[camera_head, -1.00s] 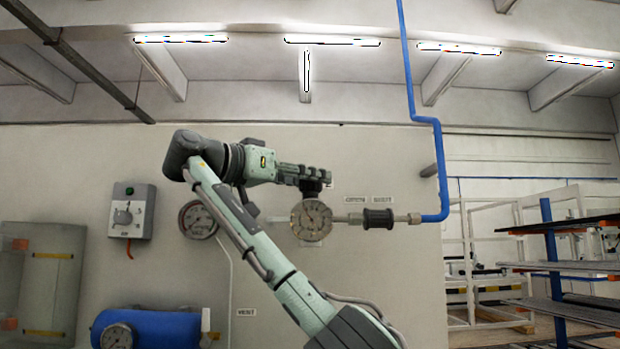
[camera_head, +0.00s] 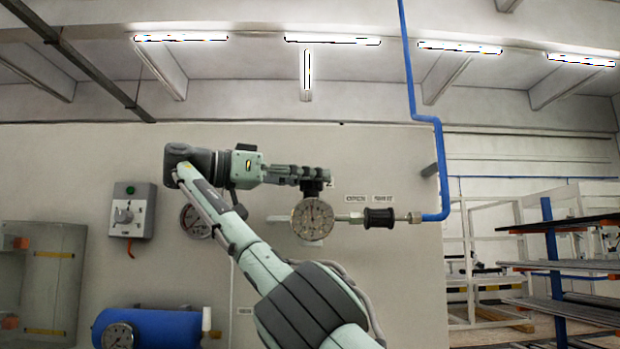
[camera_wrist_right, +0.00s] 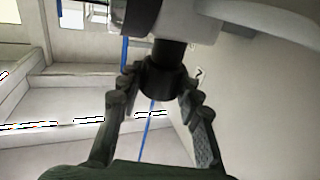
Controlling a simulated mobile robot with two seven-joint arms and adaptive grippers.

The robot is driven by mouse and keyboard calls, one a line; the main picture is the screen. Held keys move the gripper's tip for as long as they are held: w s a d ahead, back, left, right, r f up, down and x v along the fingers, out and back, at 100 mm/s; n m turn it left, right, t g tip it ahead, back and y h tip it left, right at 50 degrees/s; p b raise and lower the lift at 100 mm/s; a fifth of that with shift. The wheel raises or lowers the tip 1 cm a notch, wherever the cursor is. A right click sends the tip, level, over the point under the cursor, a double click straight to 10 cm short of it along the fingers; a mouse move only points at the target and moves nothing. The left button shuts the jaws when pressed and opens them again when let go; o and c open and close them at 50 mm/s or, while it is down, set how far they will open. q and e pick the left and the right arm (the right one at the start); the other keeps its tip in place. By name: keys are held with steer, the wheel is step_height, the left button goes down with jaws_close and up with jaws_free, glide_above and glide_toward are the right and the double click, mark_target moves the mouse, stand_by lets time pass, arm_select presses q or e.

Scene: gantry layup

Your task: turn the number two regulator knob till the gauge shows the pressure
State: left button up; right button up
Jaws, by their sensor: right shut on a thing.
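The round white regulator gauge (camera_head: 312,219) hangs on the pipe in the head view; its needle is too small to read surely. The dark regulator knob (camera_head: 311,188) stands just above it. My right gripper (camera_head: 318,177) reaches in level from the left and is shut on this knob. In the right wrist view the two fingers (camera_wrist_right: 158,98) are on either side of the black knob (camera_wrist_right: 162,78), and the pale regulator body is beyond it. A small label with a dark mark (camera_wrist_right: 199,74) is beside it. My left gripper is not in view.
A black valve handle (camera_head: 379,218) sits right of the gauge, below two labels. A blue pipe (camera_head: 440,165) rises beside it. A second gauge (camera_head: 193,221) is partly behind my arm. A grey switch box (camera_head: 132,210) and blue tank (camera_head: 160,326) are left; racks (camera_head: 560,262) are right.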

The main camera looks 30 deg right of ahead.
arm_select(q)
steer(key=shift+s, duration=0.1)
arm_select(e)
steer(key=o, duration=1.1)
steer(key=shift+d, duration=0.1)
steer(key=shift+o, duration=0.4)
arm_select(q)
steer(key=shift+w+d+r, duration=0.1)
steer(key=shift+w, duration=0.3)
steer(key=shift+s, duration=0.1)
arm_select(e)
steer(key=shift+n+t, duration=0.3)
steer(key=shift+t, duration=0.1)
